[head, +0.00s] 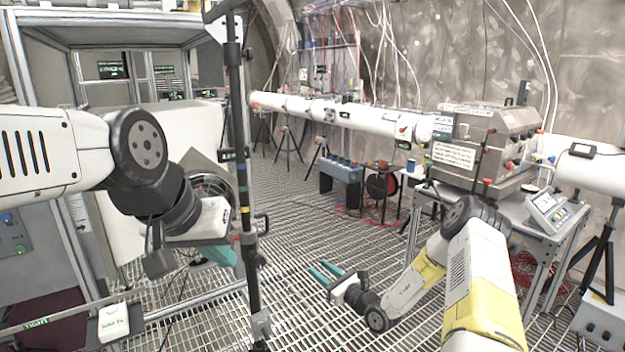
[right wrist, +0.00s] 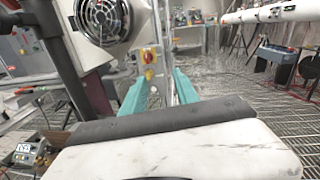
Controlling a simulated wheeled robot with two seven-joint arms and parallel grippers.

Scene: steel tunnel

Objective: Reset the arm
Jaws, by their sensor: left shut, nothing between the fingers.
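My left arm comes in from the left in the head view. Its left gripper (head: 222,254), with teal fingers, points down beside a dark upright pole and is partly hidden by its own wrist; it is shut and empty. My right arm, white and yellow, reaches from the lower right and bends back toward the middle. Its right gripper (head: 325,271) points left, low over the grated floor, with its two teal fingers apart and nothing between them. In the right wrist view the right gripper (right wrist: 158,84) also shows open and empty.
The dark pole (head: 243,190) stands close to my left gripper. A steel cabinet frame (head: 120,38) fills the left. A workbench (head: 530,212) with a metal chamber (head: 483,140) stands at the right. A white beam pipe (head: 340,114) crosses behind. The grated floor (head: 300,215) between is mostly clear.

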